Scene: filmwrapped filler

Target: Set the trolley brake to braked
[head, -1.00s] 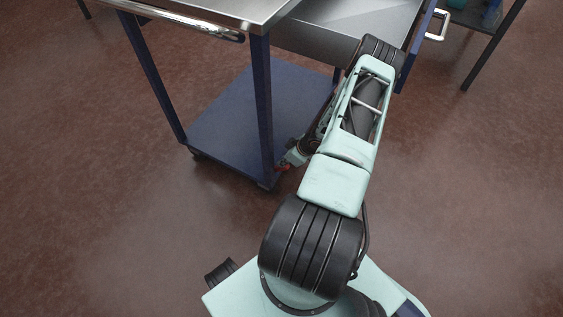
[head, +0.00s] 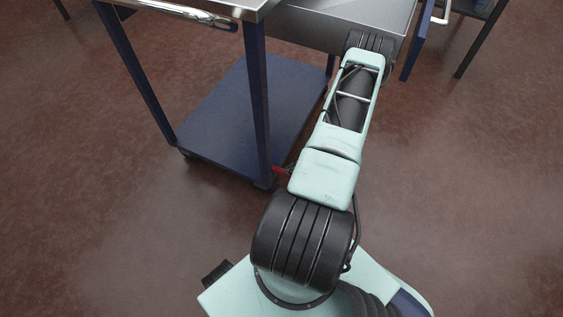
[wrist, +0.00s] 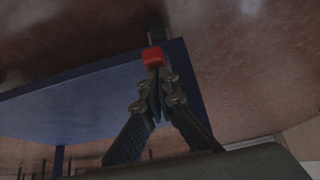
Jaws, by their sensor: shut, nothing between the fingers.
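The trolley (head: 257,95) has a metal top, dark blue legs and a blue lower shelf (head: 225,115). Its red brake lever (head: 279,170) sticks out low at the near right corner, by the foot of the front leg. In the wrist view the red brake lever (wrist: 153,56) shows as a small red block at the tips of my gripper (wrist: 157,84). My gripper is shut with nothing between its fingers. The fingertips look to be at or against the lever; I cannot tell if they touch. In the head view my arm hides the gripper.
A blue post with a pale handle (head: 440,12) and a dark-legged table (head: 484,35) are at the upper right. The brown floor is open at left and right.

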